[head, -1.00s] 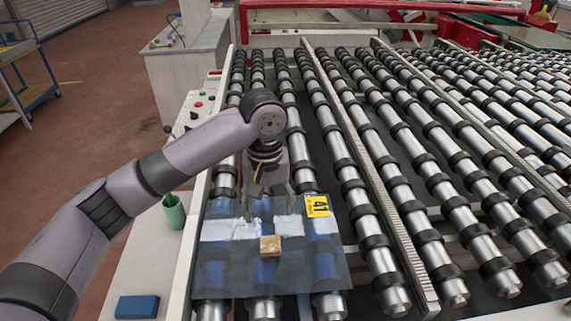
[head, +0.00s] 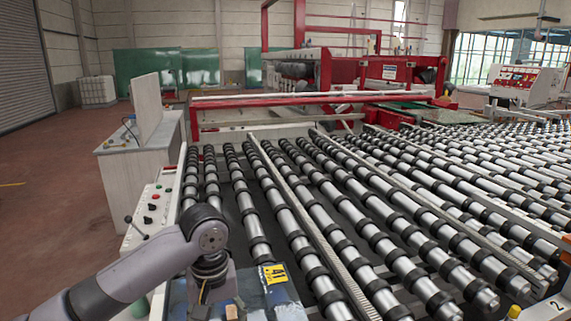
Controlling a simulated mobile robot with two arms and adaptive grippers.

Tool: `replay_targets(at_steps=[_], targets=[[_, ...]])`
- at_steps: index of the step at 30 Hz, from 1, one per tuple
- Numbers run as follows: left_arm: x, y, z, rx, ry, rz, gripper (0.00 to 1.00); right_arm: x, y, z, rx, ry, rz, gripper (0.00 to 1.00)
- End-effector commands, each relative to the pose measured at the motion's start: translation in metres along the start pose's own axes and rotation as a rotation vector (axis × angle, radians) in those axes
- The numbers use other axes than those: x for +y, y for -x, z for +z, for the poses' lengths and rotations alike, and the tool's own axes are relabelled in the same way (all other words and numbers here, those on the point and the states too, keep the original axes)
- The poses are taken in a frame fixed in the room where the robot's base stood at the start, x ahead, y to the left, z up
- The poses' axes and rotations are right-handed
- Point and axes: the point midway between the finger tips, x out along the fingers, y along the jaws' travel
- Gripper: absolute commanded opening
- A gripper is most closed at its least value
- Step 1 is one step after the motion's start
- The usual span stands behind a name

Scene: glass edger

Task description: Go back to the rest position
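My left arm comes in from the lower left, and its gripper (head: 203,296) points down over the near left end of the roller conveyor. The fingers are small, dark and close to the bottom edge, so their opening is unclear. A dark glass pane (head: 252,298) with a yellow label marked 41 (head: 275,274) lies on the rollers there, partly cut off by the frame. A small brown block (head: 231,312) is on the pane, just right of the gripper. My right gripper is out of view.
A control panel with a lever and buttons (head: 150,208) runs along the conveyor's left side. A pale cabinet (head: 140,165) stands behind it. The roller conveyor (head: 345,215) spreads right, and a red-framed machine (head: 375,75) stands at the back. Open floor (head: 60,190) is at left.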

Motion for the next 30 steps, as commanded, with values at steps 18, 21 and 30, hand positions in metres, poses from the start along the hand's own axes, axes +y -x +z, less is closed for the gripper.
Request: replay_targets(at_steps=[18,21,30], targets=[[0.033,-0.069,0.049,0.012,-0.245,0.142,0.61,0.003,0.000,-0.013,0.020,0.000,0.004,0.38],[0.039,-0.086,0.065,0.024,-0.301,0.189,0.61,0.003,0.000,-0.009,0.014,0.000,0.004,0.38],[0.041,-0.138,0.122,0.128,-0.435,0.351,0.61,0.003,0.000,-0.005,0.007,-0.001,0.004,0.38]])
